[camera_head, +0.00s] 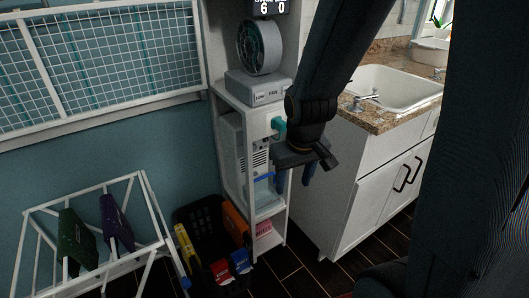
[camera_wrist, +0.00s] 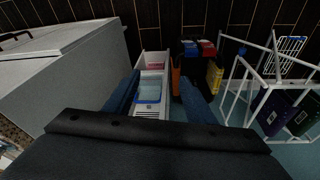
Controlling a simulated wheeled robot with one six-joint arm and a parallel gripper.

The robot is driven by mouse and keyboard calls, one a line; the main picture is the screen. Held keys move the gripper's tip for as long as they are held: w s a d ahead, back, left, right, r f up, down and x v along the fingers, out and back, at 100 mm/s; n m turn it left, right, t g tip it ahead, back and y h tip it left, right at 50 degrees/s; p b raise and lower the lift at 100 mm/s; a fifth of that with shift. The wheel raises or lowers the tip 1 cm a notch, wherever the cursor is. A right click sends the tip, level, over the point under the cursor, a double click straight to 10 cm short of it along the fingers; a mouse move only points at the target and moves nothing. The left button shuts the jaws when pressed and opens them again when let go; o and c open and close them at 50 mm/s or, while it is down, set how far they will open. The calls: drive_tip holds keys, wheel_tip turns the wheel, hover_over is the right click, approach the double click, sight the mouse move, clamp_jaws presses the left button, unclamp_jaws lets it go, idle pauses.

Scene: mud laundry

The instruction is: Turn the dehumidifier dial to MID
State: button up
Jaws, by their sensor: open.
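A white dehumidifier (camera_head: 255,130) with dark vent slots stands in a narrow white shelf unit. A teal dial (camera_head: 279,126) sticks out on its upper front, just left of my arm. Its pointer and the MID mark are too small to read. My gripper (camera_head: 294,178) is below and to the right of the dial, pointing down, with its blue fingers apart and nothing between them. In the wrist view my gripper (camera_wrist: 158,98) is also open, and the shelf unit shows beyond the fingers. The dial does not show clearly in the wrist view.
A fan (camera_head: 260,47) stands on a grey base with a LOW FAN label above the dehumidifier. A black crate (camera_head: 200,215) with colored boxes stands at lower left, beside a white rack (camera_head: 150,205). A white sink cabinet (camera_head: 360,190) stands close on the right.

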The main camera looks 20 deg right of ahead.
drive_tip(key=w+d+f+n+t+y+b, duration=0.1)
drive_tip(key=w+f+n+t+y+b, duration=0.15)
drive_tip(key=w+f+t+b, duration=0.55)
drive_tip(key=w+f+n+t+y+b, duration=0.1)
drive_tip(key=w+f+n+y, duration=0.2)
drive_tip(key=w, duration=1)
drive_tip(key=w+d+f+n+t+y+b, duration=0.1)
drive_tip(key=w+f+n+t+b, duration=0.2)
drive_tip(key=w+f+t+b, duration=0.5)
drive_tip(key=w+a+g+p, duration=0.1)
drive_tip(key=w, duration=0.2)
drive_tip(key=w+a+r+g, duration=0.1)
drive_tip(key=w, duration=0.2)
drive_tip(key=w+a+g+p, duration=0.1)
drive_tip(key=w, duration=0.2)
drive_tip(key=shift+w+a+r+p, duration=0.15)
drive_tip(key=shift+w+r+p, duration=0.15)
drive_tip(key=shift+r, duration=0.1)
drive_tip(key=c, duration=1)
